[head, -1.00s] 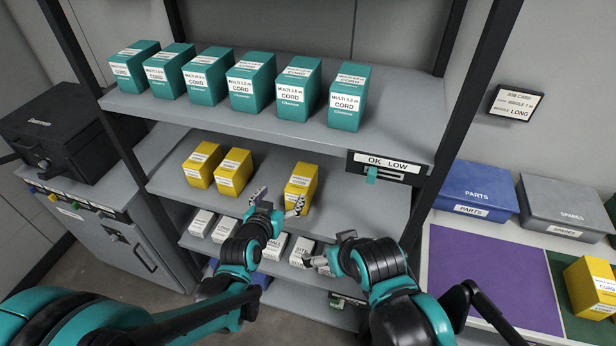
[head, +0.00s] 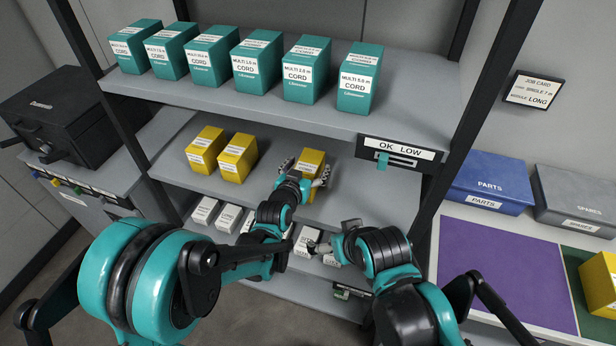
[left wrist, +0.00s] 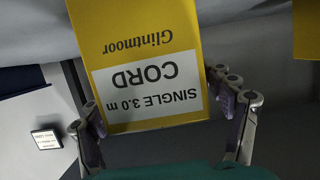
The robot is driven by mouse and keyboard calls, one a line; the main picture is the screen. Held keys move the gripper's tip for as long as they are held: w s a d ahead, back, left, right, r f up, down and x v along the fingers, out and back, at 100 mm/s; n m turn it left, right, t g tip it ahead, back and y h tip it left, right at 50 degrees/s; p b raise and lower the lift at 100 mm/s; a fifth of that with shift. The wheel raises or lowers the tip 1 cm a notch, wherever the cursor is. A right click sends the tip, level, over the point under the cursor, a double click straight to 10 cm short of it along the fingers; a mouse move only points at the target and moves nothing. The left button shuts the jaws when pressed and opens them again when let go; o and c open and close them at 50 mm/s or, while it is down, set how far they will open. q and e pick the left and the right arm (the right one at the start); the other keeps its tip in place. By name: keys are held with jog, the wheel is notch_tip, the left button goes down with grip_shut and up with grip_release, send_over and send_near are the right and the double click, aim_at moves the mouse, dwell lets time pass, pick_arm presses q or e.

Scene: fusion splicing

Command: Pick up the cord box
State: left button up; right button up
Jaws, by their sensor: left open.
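A yellow cord box (head: 312,158) stands on the middle shelf, right of two other yellow cord boxes (head: 207,147) (head: 238,157). In the left wrist view the yellow box (left wrist: 140,40) fills the centre, its label upside down, reading SINGLE 3.0 m CORD. My left gripper (head: 302,172) is open, with one finger on either side of this box; the left wrist view shows the fingers (left wrist: 165,112) flanking its near end. I cannot tell whether they touch it. My right gripper (head: 334,237) is open and empty in front of the lower shelf.
Several teal multi cord boxes (head: 256,62) line the top shelf above my left gripper. White boxes (head: 228,217) stand on the shelf below. At right are a job card (head: 533,90), a blue parts bin (head: 488,185), a grey spares bin (head: 575,200), a purple mat (head: 500,265) and another yellow box (head: 600,285).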

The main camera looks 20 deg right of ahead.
pick_arm(q)
jog(key=c, duration=1.5)
jog(key=shift+r, duration=0.1)
